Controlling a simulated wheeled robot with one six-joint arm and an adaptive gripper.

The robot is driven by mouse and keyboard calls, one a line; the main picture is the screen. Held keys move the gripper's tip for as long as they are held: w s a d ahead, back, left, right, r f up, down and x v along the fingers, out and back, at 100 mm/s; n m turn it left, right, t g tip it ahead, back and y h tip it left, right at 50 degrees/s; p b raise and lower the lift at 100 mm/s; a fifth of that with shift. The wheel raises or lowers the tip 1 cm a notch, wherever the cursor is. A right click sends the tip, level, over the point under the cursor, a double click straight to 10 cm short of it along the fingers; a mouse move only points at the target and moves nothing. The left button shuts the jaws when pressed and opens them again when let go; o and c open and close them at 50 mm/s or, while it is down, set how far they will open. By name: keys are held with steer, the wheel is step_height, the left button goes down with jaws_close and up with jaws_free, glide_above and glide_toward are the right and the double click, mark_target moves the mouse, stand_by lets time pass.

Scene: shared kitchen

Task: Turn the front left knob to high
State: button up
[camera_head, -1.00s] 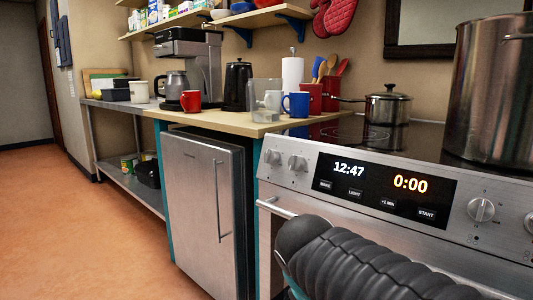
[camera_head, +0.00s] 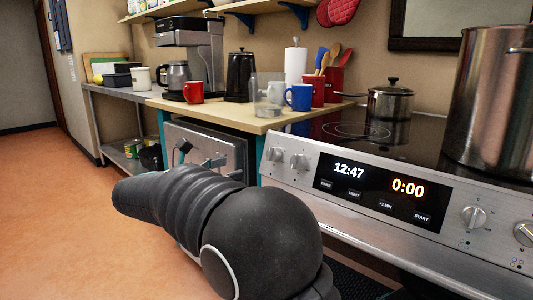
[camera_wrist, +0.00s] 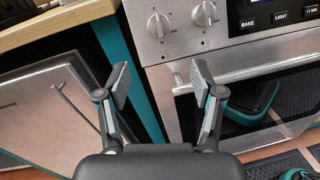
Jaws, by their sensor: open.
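The stove's front panel (camera_head: 340,220) carries two silver knobs left of the display, an outer knob (camera_head: 275,154) and an inner knob (camera_head: 299,161). They show in the wrist view too, the outer knob (camera_wrist: 158,25) and the inner knob (camera_wrist: 204,14). Which one is the front left knob I cannot tell; their markings are too small to read. My gripper (camera_wrist: 160,70) is open and empty, below and in front of these knobs, touching neither. In the head view my gripper (camera_head: 197,155) shows small behind my arm, left of the stove in front of the fridge.
An oven handle (camera_wrist: 180,74) sticks out below the knobs, close to the right finger. A large pot (camera_head: 490,100) and a lidded saucepan (camera_head: 390,101) stand on the cooktop. Two more knobs, one of them the inner one (camera_head: 474,218), sit right of the display (camera_head: 382,193).

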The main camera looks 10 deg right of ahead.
mark_target(268, 155)
steer(key=x, duration=1.3)
steer(key=shift+w+d, duration=0.2)
steer(key=shift+d, duration=0.05)
steer(key=shift+c, duration=0.3)
steer(key=c, duration=1.1)
